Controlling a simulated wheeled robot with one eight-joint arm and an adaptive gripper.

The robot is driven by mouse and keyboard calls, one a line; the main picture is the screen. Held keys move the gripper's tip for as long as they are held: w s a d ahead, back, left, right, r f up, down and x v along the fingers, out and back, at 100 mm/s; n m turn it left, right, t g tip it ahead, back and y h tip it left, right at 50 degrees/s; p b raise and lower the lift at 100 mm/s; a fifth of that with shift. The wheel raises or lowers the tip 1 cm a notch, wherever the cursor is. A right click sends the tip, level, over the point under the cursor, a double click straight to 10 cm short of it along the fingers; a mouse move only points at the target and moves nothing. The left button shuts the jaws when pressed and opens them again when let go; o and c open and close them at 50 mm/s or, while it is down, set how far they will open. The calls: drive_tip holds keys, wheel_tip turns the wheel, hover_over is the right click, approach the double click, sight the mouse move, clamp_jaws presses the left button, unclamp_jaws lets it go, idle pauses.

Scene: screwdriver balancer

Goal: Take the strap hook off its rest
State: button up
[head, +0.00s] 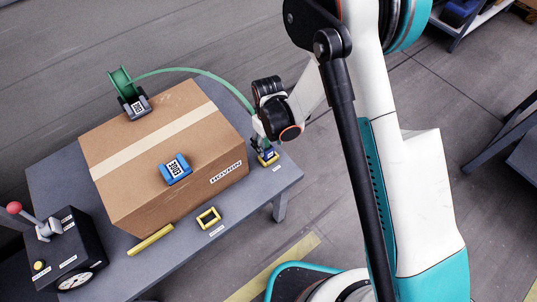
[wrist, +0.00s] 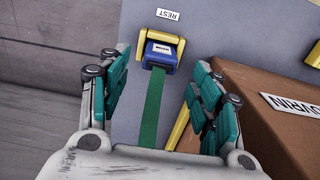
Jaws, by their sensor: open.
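The strap hook (wrist: 161,55) is a blue block with a white label, sitting in the yellow rest (wrist: 170,40) on the grey table. A green strap (wrist: 152,105) runs from it back between my fingers. My gripper (wrist: 160,70) is open, one teal finger left of the strap and the other right of it, with the hook just ahead of the fingertips. No contact with the hook shows. In the head view my gripper (head: 264,140) is over the table's right end. There the hook (head: 268,153) is small and partly hidden by the gripper.
A large taped carton (head: 130,165) fills most of the table (head: 285,180), close to my right finger in the wrist view. A blue labelled block (head: 175,168) lies on top; a green bracket (head: 122,80) holds the strap's other end. A yellow frame (head: 208,217) and lever box (head: 65,245) stand in front.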

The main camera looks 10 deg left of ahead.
sight(268, 148)
wheel_tip(268, 148, down, 5)
drive_tip(key=shift+r+b, duration=0.15)
drive_tip(key=shift+b, duration=0.85)
drive_tip(key=shift+r, duration=0.1)
clamp_jaws()
drive_tip(key=shift+r, duration=0.1)
wheel_tip(268, 148, up, 20)
drive_tip(key=p, duration=0.6)
drive_tip(key=shift+p, duration=0.4)
